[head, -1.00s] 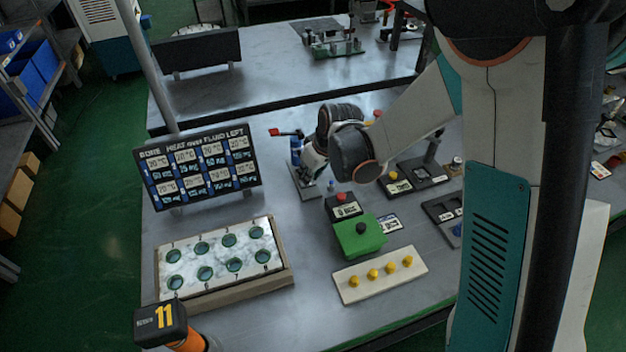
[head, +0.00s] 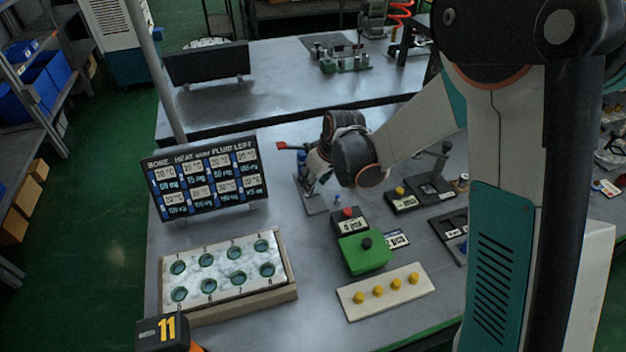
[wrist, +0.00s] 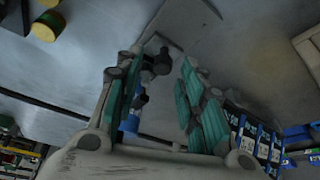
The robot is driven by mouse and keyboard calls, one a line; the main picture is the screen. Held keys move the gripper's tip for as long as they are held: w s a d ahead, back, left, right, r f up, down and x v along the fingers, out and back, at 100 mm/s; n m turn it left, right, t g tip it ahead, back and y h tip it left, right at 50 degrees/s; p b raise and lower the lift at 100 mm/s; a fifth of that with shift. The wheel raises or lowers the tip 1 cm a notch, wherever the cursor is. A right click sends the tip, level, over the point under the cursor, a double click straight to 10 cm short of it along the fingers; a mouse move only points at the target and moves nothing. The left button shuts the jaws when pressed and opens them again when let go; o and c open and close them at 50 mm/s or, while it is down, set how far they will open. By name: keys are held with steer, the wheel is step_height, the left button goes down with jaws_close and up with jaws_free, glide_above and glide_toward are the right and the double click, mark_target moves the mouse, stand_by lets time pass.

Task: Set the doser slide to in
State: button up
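My gripper (head: 316,172) is at a small fixture with a blue body and a red-tipped lever (head: 283,145), on a grey base plate (head: 314,204). I take this fixture to be the doser, though no label on it can be read. In the wrist view my gripper's two teal-padded fingers (wrist: 162,62) stand apart. A dark knob (wrist: 160,63) shows between their tips, and part of the blue body (wrist: 130,122) shows behind the left finger. I cannot tell whether the fingers touch the knob. The slide's position is partly hidden by my gripper and cannot be read.
A dark display board (head: 205,180) stands to the left. A tray of round holes (head: 222,276) lies in front of it. A green box with a black knob (head: 365,254) and a strip of yellow knobs (head: 387,291) are at the front. Black label blocks (head: 402,201) lie to the right.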

steer(key=v, duration=1.1)
steer(key=shift+r, duration=0.2)
steer(key=s+d+r+m+t+h, duration=0.1)
steer(key=s+d+r+m, duration=0.2)
steer(key=s+d, duration=0.4)
steer(key=s+d+r+m+t+h, duration=0.1)
steer(key=s+d+r+m, duration=0.3)
steer(key=s, duration=1.1)
steer(key=d+r+t, duration=0.1)
steer(key=d+r, duration=0.1)
steer(key=d, duration=0.1)
steer(key=shift+s+d+m+t+h, duration=0.3)
steer(key=shift+s+d+h, duration=0.1)
